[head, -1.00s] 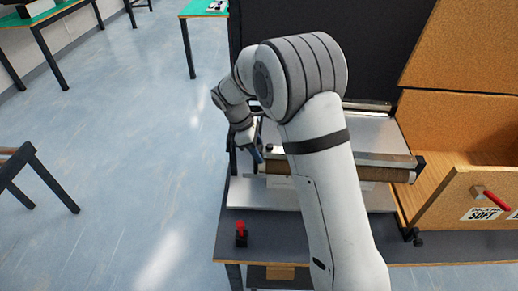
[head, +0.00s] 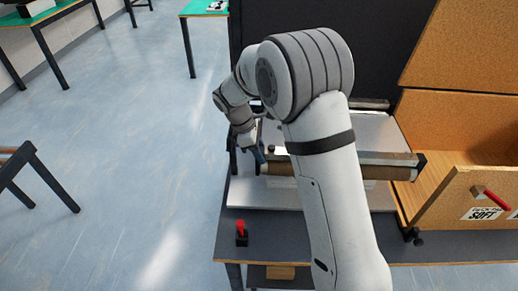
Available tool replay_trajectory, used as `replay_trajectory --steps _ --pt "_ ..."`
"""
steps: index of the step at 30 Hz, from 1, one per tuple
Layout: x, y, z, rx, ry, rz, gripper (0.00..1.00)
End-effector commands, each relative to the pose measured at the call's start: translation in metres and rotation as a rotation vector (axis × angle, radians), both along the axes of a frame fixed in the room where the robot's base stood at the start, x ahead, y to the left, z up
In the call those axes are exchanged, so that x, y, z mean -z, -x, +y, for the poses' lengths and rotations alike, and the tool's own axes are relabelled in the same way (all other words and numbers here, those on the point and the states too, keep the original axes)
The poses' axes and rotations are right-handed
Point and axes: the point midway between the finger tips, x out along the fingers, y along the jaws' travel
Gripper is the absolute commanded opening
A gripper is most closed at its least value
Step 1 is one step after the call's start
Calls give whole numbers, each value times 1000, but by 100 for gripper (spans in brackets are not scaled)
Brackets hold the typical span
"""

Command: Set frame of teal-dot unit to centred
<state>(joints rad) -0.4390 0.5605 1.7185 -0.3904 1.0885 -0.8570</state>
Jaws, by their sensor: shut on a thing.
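A mini conveyor unit with a pale flat bed (head: 380,128) stands on the dark bench. Its frame (head: 385,160), a brown roller with dark end pieces, lies across the front of the bed. My arm covers the middle of the unit. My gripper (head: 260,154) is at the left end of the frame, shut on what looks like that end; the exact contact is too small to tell. No teal dot shows in the head view.
A red switch (head: 241,230) stands on the bench's front left corner. An open wooden box (head: 450,195) with a red handle and a label reading SOFT is at the right. A dark panel (head: 390,45) rises behind. Open floor lies to the left.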

Motion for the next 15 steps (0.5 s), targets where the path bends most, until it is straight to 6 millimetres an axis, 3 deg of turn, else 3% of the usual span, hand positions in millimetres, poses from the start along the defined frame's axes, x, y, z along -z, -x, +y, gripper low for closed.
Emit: replay_trajectory --steps 9,10,12,15 --pt "0 5 -2 -19 0 0 0" --pt "0 5 -2 -19 0 0 35" --pt "0 5 -3 -18 0 0 41" --pt "0 4 -3 -18 0 0 42"
